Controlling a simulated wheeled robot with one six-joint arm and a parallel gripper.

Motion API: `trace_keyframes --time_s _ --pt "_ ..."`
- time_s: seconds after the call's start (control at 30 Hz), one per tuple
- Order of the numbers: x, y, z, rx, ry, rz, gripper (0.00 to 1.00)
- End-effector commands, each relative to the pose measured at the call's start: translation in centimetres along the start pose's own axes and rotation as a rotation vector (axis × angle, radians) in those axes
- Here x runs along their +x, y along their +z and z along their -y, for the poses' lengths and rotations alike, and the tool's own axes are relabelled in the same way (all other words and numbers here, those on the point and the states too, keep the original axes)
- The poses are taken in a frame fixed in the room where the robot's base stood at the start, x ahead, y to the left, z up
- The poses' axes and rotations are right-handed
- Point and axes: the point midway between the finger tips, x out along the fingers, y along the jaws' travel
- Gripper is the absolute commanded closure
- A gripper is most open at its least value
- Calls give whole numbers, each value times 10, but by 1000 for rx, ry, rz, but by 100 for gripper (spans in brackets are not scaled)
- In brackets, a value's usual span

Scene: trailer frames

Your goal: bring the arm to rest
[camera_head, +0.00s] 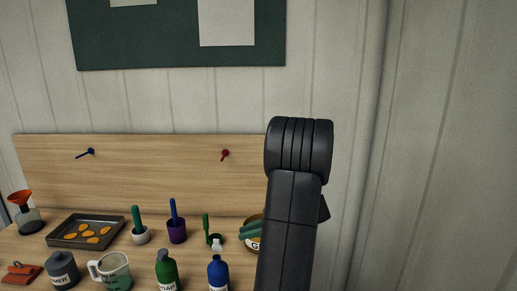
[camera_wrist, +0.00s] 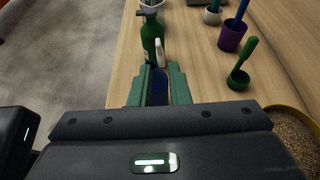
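My arm (camera_head: 290,225) rises at the right of the head view, in front of the wall and the table's right end. My gripper's green fingers (camera_wrist: 157,86) show in the wrist view with a gap between them. In the head view the gripper (camera_head: 249,230) partly shows left of the arm, in front of a yellow-rimmed bowl (camera_head: 257,246). The gripper looks open and empty. A blue bottle (camera_head: 218,275) with a white top stands on the table, apart from the fingers; in the wrist view it shows through the gap.
The wooden table (camera_head: 20,246) holds a green bottle (camera_head: 166,272), a measuring cup (camera_head: 115,272), a grey jar (camera_head: 63,270), a baking tray (camera_head: 121,222) and a purple cup (camera_head: 177,231). A wooden back panel (camera_head: 150,180) stands behind. Open floor (camera_wrist: 60,60) lies beside the table.

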Motion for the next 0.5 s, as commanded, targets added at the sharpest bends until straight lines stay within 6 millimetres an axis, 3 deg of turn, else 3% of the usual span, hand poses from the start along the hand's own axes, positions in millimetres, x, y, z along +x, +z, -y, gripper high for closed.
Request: trace_keyframes --time_s 0.5 --pt "106 4 -1 0 5 1 84"
